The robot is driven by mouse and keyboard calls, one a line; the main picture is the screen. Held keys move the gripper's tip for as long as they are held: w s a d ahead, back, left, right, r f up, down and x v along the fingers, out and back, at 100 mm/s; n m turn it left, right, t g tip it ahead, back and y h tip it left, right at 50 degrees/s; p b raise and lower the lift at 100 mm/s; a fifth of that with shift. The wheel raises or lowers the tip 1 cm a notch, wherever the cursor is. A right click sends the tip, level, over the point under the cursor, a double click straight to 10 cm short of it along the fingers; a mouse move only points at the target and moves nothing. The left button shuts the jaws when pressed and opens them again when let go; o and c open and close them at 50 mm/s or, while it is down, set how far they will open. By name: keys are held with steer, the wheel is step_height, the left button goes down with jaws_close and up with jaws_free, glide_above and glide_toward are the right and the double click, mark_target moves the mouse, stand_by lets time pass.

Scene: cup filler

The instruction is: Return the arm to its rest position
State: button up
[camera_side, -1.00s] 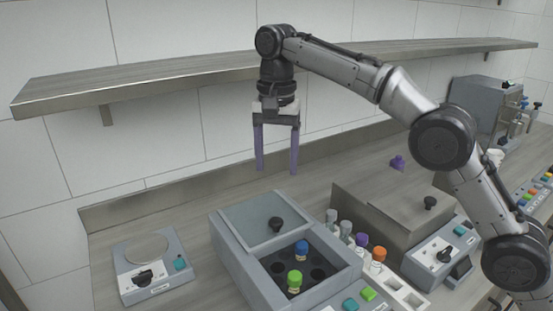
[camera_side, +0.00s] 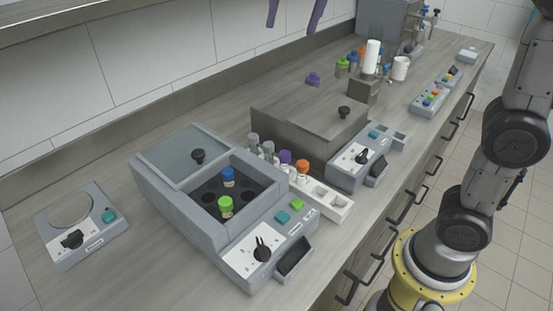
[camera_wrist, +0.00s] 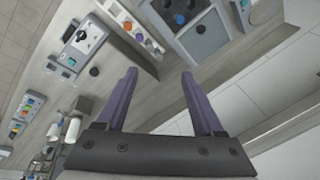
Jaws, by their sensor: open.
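My gripper (camera_wrist: 158,88) is open and empty, its two purple fingers spread apart. In the side view only the fingertips (camera_side: 292,22) show at the top edge, above the counter; the rest of the gripper is out of frame. They are clear of everything on the counter. My arm stands at the right of the side view, over the yellow-ringed base.
A grey machine (camera_side: 262,240) with an open well holds a blue-capped tube (camera_side: 228,177) and a green-capped tube (camera_side: 225,207). A rack (camera_side: 330,200) with tubes, a steel box (camera_side: 300,115) and a round-plate device (camera_side: 85,235) stand nearby. A shelf (camera_side: 60,18) runs along the wall.

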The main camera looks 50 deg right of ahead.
steer(key=s+d+f+n+t, duration=0.1)
steer(key=s+d+f+n, duration=0.2)
steer(key=s, duration=0.6)
steer(key=s+d+f+n, duration=0.1)
steer(key=s+f+n, duration=0.2)
steer(key=s+f, duration=0.2)
steer(key=s+d+f+n+t, duration=0.1)
steer(key=s+f+n, duration=0.2)
steer(key=f, duration=0.9)
steer(key=shift+s+d+t, duration=0.2)
steer(key=shift+s+t, duration=0.1)
steer(key=shift+s, duration=0.55)
